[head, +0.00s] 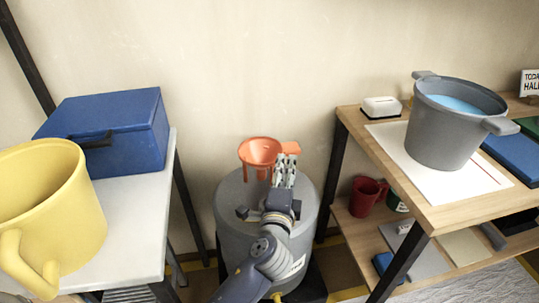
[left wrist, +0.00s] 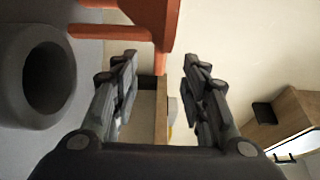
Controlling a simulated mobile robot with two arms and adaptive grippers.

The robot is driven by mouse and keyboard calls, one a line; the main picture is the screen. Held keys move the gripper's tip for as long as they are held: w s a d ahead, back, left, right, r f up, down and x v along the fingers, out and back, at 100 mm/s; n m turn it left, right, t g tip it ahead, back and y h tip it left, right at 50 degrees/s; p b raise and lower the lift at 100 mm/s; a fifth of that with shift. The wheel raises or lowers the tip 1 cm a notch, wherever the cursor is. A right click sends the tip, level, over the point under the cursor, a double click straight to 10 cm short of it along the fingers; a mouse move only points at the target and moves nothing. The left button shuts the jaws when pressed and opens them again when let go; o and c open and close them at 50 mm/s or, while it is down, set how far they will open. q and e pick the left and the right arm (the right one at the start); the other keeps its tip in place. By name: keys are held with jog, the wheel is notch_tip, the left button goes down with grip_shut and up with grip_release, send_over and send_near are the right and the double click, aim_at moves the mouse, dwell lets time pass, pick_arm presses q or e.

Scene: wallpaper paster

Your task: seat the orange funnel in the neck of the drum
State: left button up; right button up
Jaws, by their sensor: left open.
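The orange funnel (head: 257,149) shows at the back of the grey drum (head: 233,195), its bowl facing up and its tab (head: 291,147) pointing right. In the left wrist view the funnel (left wrist: 150,14) is at the top, partly cut off. My left gripper (head: 286,160) is over the drum, close to the tab. In the left wrist view its fingers (left wrist: 160,58) are apart, with the tab's end near and between the fingertips. A dark round opening (left wrist: 50,77) in the drum top looks empty there. I cannot tell what the funnel's lower end touches. My right gripper is out of view.
A white table (head: 130,225) on the left holds a blue box (head: 115,125) and a yellow pot (head: 50,210). A wooden shelf (head: 465,215) on the right holds a grey pot (head: 440,135) of blue liquid. The wall is close behind the drum.

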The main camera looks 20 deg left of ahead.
aim_at(288, 148)
pick_arm(q)
jog(key=b+x, duration=0.1)
jog(key=x, duration=0.7)
jog(key=shift+w+a, duration=0.2)
jog(key=shift+w, duration=0.1)
grip_shut()
